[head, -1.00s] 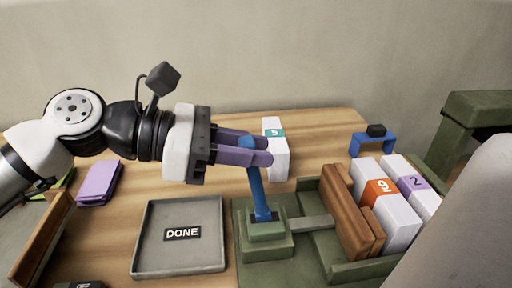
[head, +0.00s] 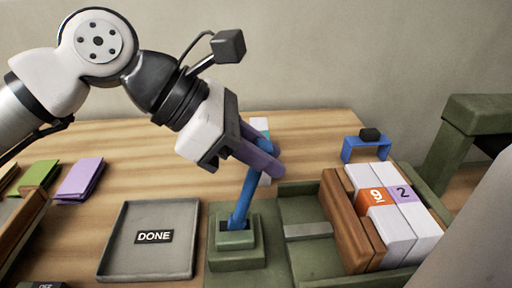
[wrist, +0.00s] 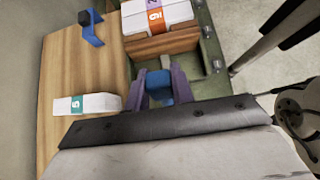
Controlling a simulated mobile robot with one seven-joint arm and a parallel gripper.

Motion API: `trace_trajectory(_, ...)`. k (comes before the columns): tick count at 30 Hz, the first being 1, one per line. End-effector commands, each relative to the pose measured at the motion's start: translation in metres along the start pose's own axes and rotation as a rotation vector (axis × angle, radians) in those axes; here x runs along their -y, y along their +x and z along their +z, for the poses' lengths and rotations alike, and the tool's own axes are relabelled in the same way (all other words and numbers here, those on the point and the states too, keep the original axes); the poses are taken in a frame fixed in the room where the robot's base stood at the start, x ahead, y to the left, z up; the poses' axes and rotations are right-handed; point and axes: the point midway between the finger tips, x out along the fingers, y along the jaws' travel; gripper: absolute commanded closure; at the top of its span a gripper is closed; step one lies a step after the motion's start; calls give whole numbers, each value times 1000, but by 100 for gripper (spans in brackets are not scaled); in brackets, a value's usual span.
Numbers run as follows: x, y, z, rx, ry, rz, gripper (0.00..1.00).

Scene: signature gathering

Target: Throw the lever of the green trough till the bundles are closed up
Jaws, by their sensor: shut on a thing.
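The green trough (head: 305,255) stands at the right of the table. Its blue lever (head: 242,200) rises from a green base and leans to the right. My gripper (head: 268,155) is shut on the upper part of the lever, and the blue lever also shows between the purple fingers in the wrist view (wrist: 160,92). In the trough, a brown wooden pusher block (head: 347,225) stands against the white bundles. The bundle with orange label 9 (head: 372,215) and the one with purple label 2 (head: 410,208) stand side by side, with no clear gap visible between them.
A white bundle with a teal label (wrist: 88,103) stands behind the lever. A grey DONE tray (head: 150,262) lies left of the trough. A blue stand with a black knob (head: 368,145) is at the back. Purple (head: 80,180) and green folders (head: 38,175) lie far left.

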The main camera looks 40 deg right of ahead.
Motion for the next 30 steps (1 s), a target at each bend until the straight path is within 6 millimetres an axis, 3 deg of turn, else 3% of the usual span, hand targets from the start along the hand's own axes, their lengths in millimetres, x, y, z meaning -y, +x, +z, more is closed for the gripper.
trace_trajectory(16, 0, 2, 2, -24, 1, 1, 100)
trace_trajectory(17, 0, 2, 2, -24, 1, 1, 75)
trace_trajectory(21, 0, 3, 1, -25, 1, 0, 57)
trace_trajectory(30, 0, 2, 1, -26, 1, 0, 55)
